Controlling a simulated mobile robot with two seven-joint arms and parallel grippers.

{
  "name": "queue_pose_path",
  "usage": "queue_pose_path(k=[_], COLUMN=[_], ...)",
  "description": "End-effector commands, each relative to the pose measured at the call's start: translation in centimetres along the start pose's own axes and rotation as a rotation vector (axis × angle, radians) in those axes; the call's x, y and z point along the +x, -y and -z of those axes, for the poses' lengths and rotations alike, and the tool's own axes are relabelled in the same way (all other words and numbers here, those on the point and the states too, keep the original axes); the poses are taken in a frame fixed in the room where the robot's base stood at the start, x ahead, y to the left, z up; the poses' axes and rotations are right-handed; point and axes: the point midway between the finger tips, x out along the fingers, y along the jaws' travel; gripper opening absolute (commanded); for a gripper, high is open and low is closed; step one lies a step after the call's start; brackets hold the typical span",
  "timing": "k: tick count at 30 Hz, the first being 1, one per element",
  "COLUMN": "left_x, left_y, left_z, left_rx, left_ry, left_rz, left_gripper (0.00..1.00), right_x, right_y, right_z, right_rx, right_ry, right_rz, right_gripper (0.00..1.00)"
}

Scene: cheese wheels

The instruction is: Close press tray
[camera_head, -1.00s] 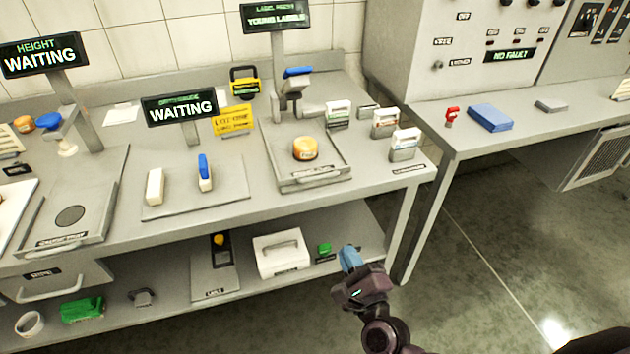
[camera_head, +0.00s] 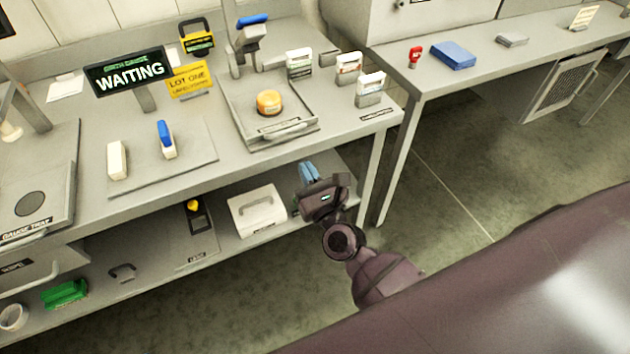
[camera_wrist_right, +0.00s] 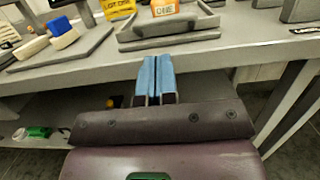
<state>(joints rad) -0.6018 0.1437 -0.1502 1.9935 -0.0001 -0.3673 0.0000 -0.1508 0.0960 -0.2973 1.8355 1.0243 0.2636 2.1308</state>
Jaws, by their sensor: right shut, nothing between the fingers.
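The press tray (camera_head: 240,112) is a grey tray with a front handle, on the bench under the label press (camera_head: 250,42), which has a blue knob. An orange cheese wheel (camera_head: 269,102) with a label sits in the tray. The tray also shows in the right wrist view (camera_wrist_right: 132,36), ahead of the fingers. My right gripper (camera_head: 308,172) has blue fingers and is shut and empty. It is in front of the bench edge, below and to the right of the tray, apart from it. In the right wrist view its fingers (camera_wrist_right: 156,75) are side by side. My left gripper is not in view.
Several small labelled boxes (camera_head: 348,66) stand right of the tray. A mat (camera_head: 200,150) with a white and a blue block lies to its left. The lower shelf holds a white case (camera_head: 255,210). The floor right of the bench is clear.

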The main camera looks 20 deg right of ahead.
Motion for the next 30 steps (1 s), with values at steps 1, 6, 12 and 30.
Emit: queue_pose_path(k=[1,6,12,30], left_x=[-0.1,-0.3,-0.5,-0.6], left_y=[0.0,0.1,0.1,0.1], left_z=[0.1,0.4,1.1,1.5], left_rx=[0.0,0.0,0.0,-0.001], left_ry=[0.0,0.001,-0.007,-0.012], left_rz=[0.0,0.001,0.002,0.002], left_gripper=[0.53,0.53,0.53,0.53], right_x=[1.1,4.1,6.8,8.4], right_y=[0.0,0.0,0.0,0.0], right_z=[-0.2,-0.2,-0.2,0.1], right_rx=[0.0,-0.001,-0.001,-0.002], right_ry=[0.003,0.003,0.001,-0.001], right_rz=[0.001,0.0,0.0,0.0], right_gripper=[0.0,0.0,0.0,0.0])
